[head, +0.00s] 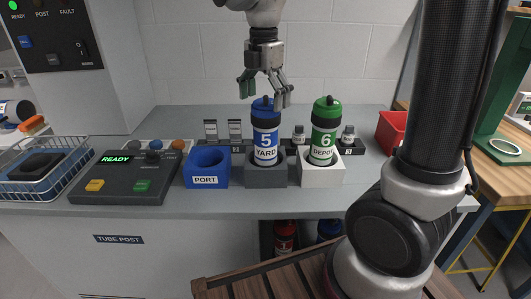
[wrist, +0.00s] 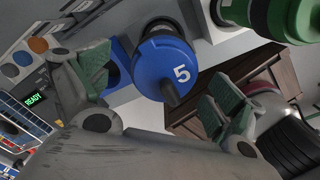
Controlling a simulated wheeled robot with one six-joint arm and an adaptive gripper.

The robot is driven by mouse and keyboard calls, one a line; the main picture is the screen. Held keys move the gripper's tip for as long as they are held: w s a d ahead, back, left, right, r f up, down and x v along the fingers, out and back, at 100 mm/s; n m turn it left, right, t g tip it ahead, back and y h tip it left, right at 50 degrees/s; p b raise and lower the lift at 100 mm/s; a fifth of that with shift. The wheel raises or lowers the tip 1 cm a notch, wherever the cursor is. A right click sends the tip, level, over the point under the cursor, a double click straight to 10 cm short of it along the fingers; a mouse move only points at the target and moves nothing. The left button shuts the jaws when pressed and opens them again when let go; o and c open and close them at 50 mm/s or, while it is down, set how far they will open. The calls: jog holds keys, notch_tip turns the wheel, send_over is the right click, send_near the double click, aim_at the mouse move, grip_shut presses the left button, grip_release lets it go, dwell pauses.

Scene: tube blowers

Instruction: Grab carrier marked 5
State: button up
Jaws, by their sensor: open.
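The carrier marked 5 (head: 265,135) is blue and white, reads YARD, and stands upright in a dark grey holder (head: 266,176). Its blue top with a 5 and a dark knob shows in the wrist view (wrist: 165,65). My gripper (head: 264,92) is open just above the carrier's top. In the wrist view its two green-padded fingers (wrist: 158,95) are spread to either side of the blue top. No contact can be made out.
The green carrier marked 6 (head: 324,135), reading DEPOT, stands close on the right in a white holder (head: 321,176). An empty blue PORT holder (head: 207,168) is on the left. A control box (head: 117,178) reading READY and a wire basket (head: 45,172) lie further left. Small bottles stand behind.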

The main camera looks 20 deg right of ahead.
send_over(266, 142)
jog(key=w, duration=0.3)
jog(key=f, duration=0.4)
jog(key=d+f, duration=0.1)
jog(key=shift+w+f, duration=0.1)
jog(key=shift+f, duration=0.3)
jog(key=shift+c, duration=0.4)
jog(key=shift+r, duration=0.1)
jog(key=c, duration=1.5)
